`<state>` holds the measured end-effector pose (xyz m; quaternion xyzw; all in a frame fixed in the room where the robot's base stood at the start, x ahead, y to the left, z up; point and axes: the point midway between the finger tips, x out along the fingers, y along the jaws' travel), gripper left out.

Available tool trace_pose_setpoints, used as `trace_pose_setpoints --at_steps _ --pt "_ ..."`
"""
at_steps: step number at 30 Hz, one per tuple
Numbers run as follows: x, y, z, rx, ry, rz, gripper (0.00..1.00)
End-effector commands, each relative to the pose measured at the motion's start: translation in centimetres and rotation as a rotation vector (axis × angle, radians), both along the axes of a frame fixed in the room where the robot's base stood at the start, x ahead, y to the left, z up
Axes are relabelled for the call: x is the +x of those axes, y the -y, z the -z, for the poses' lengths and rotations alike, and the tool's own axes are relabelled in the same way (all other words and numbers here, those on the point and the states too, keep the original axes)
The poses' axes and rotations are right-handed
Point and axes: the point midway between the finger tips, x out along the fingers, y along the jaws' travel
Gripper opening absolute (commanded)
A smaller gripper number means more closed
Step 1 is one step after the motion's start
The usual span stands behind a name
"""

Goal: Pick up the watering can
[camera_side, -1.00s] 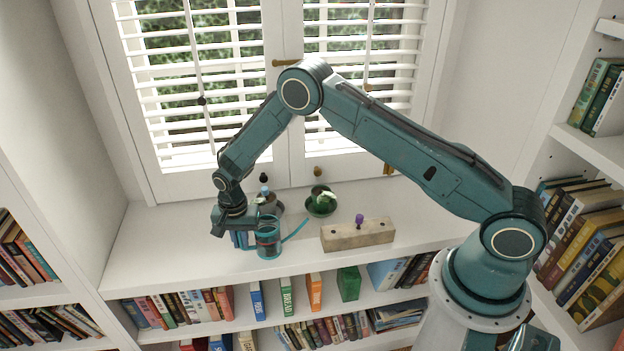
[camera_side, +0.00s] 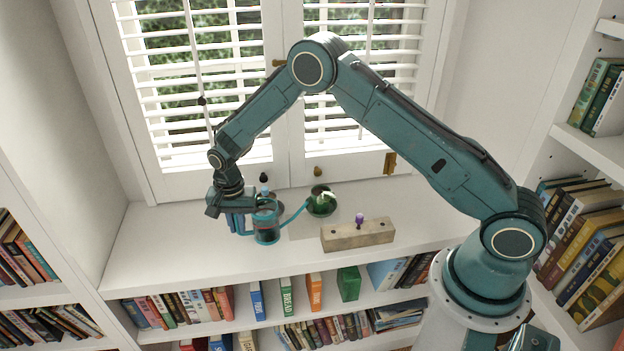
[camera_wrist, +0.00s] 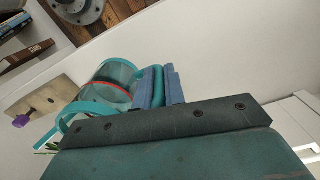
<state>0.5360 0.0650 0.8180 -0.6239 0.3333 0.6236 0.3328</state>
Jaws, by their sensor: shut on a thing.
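The watering can (camera_side: 266,228) is a teal, see-through can with a red band and a thin spout to its right. In the side view it is slightly tilted and appears a little above the white shelf top. My gripper (camera_side: 238,223) is at its left, shut on its handle. In the wrist view the can (camera_wrist: 118,80) lies left of my blue gripper pads (camera_wrist: 158,88), with the teal handle between them. My gripper body hides part of the can in both views.
A wooden block (camera_side: 357,235) with a purple knob stands right of the can. The shelf top left of my gripper is clear.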

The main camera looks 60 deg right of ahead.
Motion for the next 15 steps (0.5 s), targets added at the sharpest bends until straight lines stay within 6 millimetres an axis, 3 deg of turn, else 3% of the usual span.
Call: trace_pose_setpoints --at_steps 15 --pt "0.0 0.0 -5.1 0.000 0.002 0.000 0.00"
